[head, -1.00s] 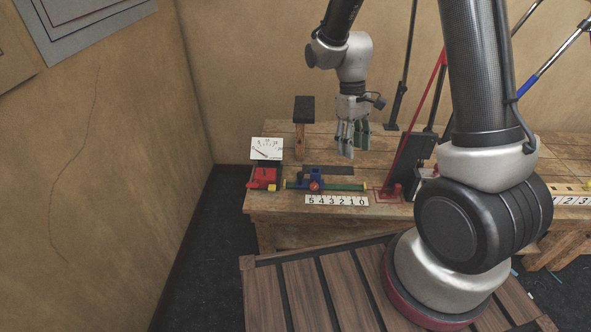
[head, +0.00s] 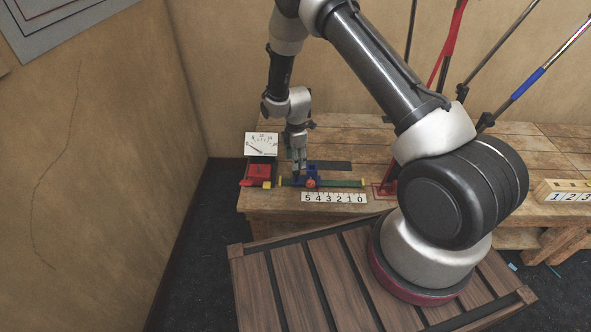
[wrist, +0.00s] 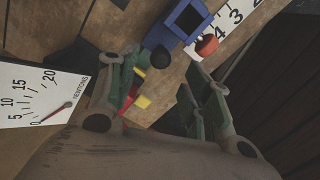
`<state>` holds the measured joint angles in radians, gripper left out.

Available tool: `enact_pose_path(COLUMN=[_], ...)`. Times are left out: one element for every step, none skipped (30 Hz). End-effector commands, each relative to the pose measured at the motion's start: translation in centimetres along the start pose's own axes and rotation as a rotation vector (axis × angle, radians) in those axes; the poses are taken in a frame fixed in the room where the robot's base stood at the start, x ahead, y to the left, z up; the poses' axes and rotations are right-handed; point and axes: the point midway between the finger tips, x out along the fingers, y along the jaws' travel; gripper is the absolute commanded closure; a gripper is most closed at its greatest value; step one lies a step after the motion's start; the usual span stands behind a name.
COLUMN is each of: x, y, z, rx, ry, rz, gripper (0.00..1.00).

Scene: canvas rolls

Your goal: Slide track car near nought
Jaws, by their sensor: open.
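The track (head: 345,183) is a green rail with yellow and blue ends on the wooden bench. The blue track car (head: 313,167) with its orange knob (head: 311,183) stands at the rail's left part, above the high numbers. A white number strip (head: 335,198) in front reads 5 4 3 2 1 0, with nought at the right end. My gripper (head: 298,170) points down beside and slightly behind the car, fingers apart. In the wrist view the open fingers of my gripper (wrist: 160,62) lie near the blue car (wrist: 186,22); contact cannot be told.
A white newton gauge (head: 261,144) and a red block (head: 259,171) stand left of the track. Another number strip (head: 570,196) lies far right. A wall is close on the left.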

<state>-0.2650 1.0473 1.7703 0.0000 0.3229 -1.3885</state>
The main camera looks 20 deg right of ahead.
Motion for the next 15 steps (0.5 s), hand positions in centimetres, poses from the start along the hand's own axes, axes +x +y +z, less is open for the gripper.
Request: enact_pose_path(x=[1.0,1.5,2.2,2.8,3.2,3.8,4.3,4.6,5.0,5.3,5.5,5.7,5.8,5.9,5.9], y=[-0.1,-0.1,-0.1,-0.1,-0.1,-0.1,-0.1,-0.1,-0.1,-0.1,-0.1,0.0,0.0,0.0,0.0], z=[0.0,0.0,0.0,0.0,0.0,0.0,0.0,0.0,0.0,0.0,0.0,0.0,0.0,0.0,0.0], rx=[0.001,0.001,0.002,0.002,0.002,0.002,0.003,0.003,0.003,0.003,0.003,0.003,0.003,0.004,0.004], ry=[0.000,0.000,0.000,-0.001,-0.001,0.000,0.000,0.000,0.000,0.000,0.000,0.000,0.000,0.000,0.000], rz=[-0.002,-0.002,-0.002,-0.003,-0.003,-0.002,-0.002,-0.002,-0.001,-0.001,-0.001,-0.001,-0.001,0.000,0.000], gripper=[0.51,0.51,0.51,0.51,0.51,0.51,0.51,0.51,0.51,0.51,0.51,0.51,0.51,0.51,0.51])
